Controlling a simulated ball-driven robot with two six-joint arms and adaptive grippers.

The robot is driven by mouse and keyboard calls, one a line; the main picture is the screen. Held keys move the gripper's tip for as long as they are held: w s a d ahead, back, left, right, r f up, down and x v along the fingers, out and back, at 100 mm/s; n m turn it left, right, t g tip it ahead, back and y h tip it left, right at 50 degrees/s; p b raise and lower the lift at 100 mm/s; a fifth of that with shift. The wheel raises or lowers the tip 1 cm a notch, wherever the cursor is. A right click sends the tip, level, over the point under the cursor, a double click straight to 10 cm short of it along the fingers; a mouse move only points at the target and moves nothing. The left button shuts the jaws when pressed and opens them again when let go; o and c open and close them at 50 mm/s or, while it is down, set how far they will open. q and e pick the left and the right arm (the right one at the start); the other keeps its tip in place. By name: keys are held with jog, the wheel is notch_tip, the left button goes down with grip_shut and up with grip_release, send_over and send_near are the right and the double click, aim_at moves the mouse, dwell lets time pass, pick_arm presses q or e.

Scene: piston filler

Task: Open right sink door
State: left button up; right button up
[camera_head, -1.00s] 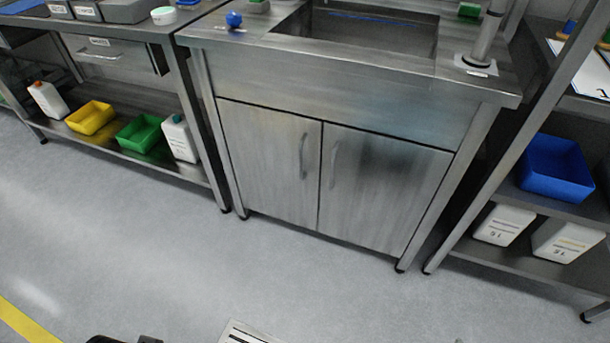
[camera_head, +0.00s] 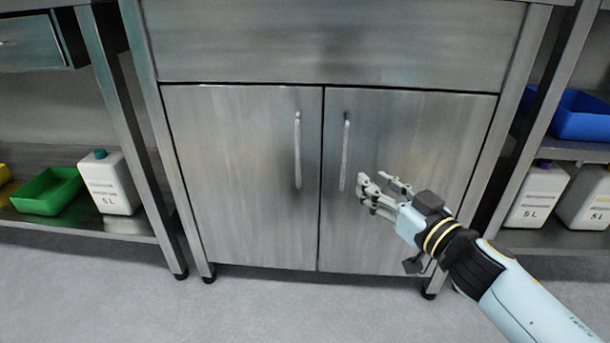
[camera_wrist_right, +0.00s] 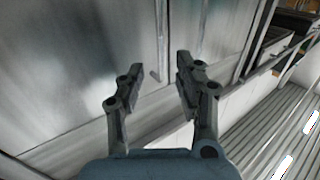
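The right sink door (camera_head: 415,130) is a brushed metal panel, shut and level with the left sink door (camera_head: 235,180). Its vertical bar handle (camera_head: 345,152) is near its left edge, by the gap between the doors. My right gripper (camera_head: 374,184) is just right of this handle's lower end, in front of the door. Its fingers are apart with nothing between them. In the right wrist view the open gripper (camera_wrist_right: 152,88) faces the metal doors, and a thin bar (camera_wrist_right: 162,42) shows beyond the fingertips. My left gripper is not in view.
The left door has a matching handle (camera_head: 298,150) close by. A shelf at left holds a green bin (camera_head: 48,192) and a white canister (camera_head: 110,183). The floor (camera_head: 300,310) in front is clear.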

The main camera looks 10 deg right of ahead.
aim_at(346, 160)
jog(key=b+x, duration=0.2)
jog(key=x, duration=0.7)
jog(key=shift+w+a, duration=0.1)
jog(key=shift+w, duration=0.25)
jog(key=shift+w+a, duration=0.1)
jog(key=shift+w, duration=0.3)
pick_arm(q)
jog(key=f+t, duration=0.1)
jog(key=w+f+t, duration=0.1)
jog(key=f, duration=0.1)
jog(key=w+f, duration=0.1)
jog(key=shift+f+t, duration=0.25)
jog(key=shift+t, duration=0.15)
pick_arm(e)
jog(key=shift+c, duration=0.4)
grip_shut()
